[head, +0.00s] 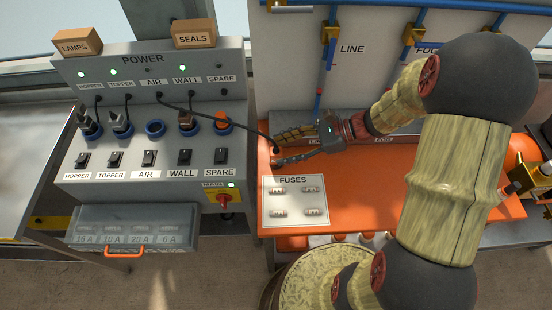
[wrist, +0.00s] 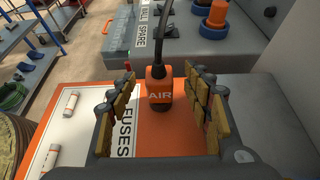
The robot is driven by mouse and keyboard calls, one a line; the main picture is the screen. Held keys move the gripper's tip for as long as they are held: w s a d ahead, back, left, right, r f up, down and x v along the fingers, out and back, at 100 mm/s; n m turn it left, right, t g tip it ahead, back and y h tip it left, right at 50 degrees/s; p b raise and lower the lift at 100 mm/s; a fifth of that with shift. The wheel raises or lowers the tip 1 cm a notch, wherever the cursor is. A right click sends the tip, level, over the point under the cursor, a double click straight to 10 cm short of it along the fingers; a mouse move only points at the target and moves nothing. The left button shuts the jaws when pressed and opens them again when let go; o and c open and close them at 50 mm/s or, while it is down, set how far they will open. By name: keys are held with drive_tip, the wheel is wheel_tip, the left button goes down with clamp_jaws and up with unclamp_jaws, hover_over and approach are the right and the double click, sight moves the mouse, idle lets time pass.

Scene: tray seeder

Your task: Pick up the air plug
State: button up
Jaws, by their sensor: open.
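The air plug (wrist: 159,92) is orange with a black top, carries an AIR label, and stands upright on the orange bench in the wrist view. A black cable rises from its top. My gripper (wrist: 160,76) is open, with one padded finger on each side of the plug and a visible gap to each. In the head view my gripper (head: 277,151) is low over the bench's left end, at the cable's end. The plug itself is too small and covered there to make out clearly.
The power panel (head: 150,75) stands left of the bench, with an empty blue AIR socket (head: 155,128) and plugs in the other sockets. A white FUSES card (head: 294,203) with several fuses lies beside the plug.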

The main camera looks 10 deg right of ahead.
sight(279, 151)
drive_tip(key=shift+b+x, duration=0.4)
drive_tip(key=shift+x, duration=1.2)
drive_tip(key=shift+c, duration=1.3)
clamp_jaws()
